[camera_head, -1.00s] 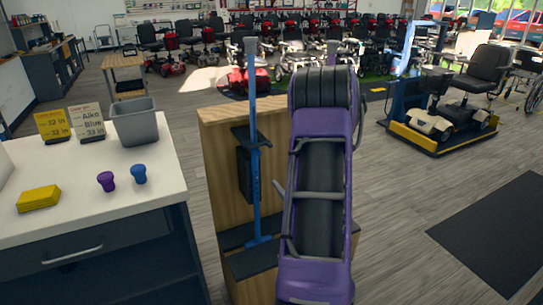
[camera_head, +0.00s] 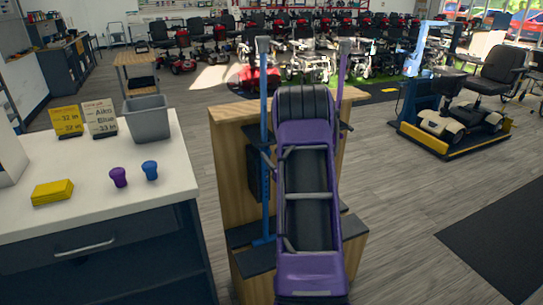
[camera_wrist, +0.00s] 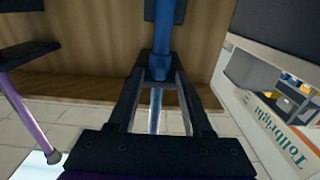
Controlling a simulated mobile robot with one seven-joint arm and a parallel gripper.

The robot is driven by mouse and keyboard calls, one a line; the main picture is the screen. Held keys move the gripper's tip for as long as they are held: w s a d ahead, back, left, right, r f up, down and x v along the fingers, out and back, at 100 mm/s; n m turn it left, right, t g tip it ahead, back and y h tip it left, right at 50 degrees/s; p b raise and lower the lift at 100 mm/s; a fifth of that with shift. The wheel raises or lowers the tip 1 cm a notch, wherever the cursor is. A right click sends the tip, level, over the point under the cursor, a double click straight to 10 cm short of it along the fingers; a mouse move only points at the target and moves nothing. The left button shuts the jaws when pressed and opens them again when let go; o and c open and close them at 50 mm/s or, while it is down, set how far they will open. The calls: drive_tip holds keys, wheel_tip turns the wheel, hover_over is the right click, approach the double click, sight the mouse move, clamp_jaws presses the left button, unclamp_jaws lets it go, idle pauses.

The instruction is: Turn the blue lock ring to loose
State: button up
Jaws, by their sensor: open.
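A blue cane (camera_head: 265,130) stands upright in a wooden display stand in the head view. In the wrist view its blue shaft runs down from the top, and the wider blue lock ring (camera_wrist: 160,67) sits on it with a thinner, paler length below. My gripper (camera_wrist: 160,72) is open, with one finger on each side of the shaft at the ring. I cannot tell whether either finger touches the ring. No marking of the ring's setting is readable.
A purple cane (camera_head: 343,62) stands right of my arm; its pole shows at left in the wrist view (camera_wrist: 25,115). A white carton (camera_wrist: 290,130) is at right in the wrist view.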

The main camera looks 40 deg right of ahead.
drive_tip(key=shift+w+d, duration=0.1)
drive_tip(key=shift+w, duration=0.3)
clamp_jaws()
drive_tip(key=shift+s+d+y+b, duration=0.1)
drive_tip(key=shift+d+y+b, duration=0.05)
drive_tip(key=shift+y+b, duration=0.15)
drive_tip(key=shift+w+d+n+g+y+b, duration=0.15)
drive_tip(key=shift+d+n+g+y+b, duration=0.45)
drive_tip(key=shift+n+y, duration=1.3)
drive_tip(key=shift+w+d+n+g+y+b, duration=0.2)
drive_tip(key=shift+d+n+y+b, duration=0.65)
drive_tip(key=shift+y, duration=1.65)
drive_tip(key=shift+w+d+n+g+y+b, duration=0.1)
drive_tip(key=shift+d+n+g+y+b, duration=0.55)
drive_tip(key=shift+n+y, duration=1.4)
drive_tip(key=shift+w+d+y+p, duration=0.15)
drive_tip(key=shift+d+y+p, duration=0.15)
drive_tip(key=shift+d+y, duration=0.25)
